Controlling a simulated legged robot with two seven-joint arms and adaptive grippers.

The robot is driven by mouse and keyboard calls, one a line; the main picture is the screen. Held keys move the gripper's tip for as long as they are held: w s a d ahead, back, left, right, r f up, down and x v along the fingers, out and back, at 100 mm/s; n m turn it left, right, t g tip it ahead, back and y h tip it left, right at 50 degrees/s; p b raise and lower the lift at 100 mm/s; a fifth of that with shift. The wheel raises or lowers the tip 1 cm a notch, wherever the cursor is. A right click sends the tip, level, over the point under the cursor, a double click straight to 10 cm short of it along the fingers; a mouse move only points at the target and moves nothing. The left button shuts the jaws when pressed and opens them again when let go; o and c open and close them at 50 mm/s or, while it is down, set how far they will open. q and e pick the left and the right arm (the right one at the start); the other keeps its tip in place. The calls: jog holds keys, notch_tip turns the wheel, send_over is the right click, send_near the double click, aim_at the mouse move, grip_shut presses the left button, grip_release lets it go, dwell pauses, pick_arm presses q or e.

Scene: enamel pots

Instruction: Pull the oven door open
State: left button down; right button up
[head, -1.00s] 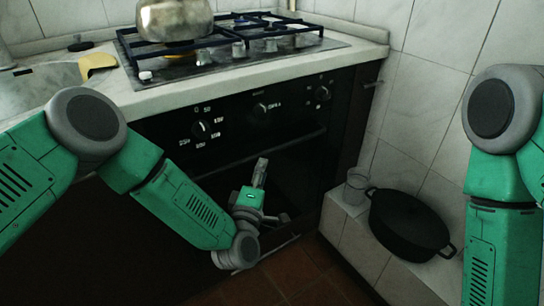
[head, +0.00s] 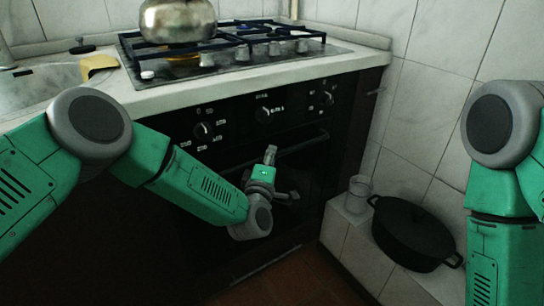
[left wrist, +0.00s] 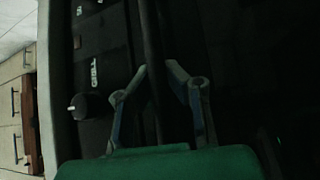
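The black oven door (head: 305,185) is under the hob's control panel and looks shut. Its dark bar handle (head: 305,144) runs across the top of the door. My left gripper (head: 282,172) is in front of the door at the handle, one finger up near the bar and the other lower. In the left wrist view the handle (left wrist: 151,35) runs upright between the two spread fingers of the left gripper (left wrist: 156,70). The fingers look apart from the bar, though the dark hides any contact. My right gripper is out of view; only the right arm shows.
A gas hob (head: 235,52) with a metal pot (head: 178,22) tops the white counter (head: 200,92). Knobs (head: 264,115) line the panel above the handle. A black pan (head: 412,235) and a glass (head: 358,193) stand on a tiled ledge at right. Brown floor shows below.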

pick_arm(q)
jog(key=shift+s+d+f, duration=0.15)
jog(key=shift+s+d, duration=0.05)
jog(key=shift+d, duration=0.5)
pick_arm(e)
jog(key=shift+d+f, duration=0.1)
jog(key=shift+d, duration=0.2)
pick_arm(q)
jog(key=shift+s+f, duration=0.1)
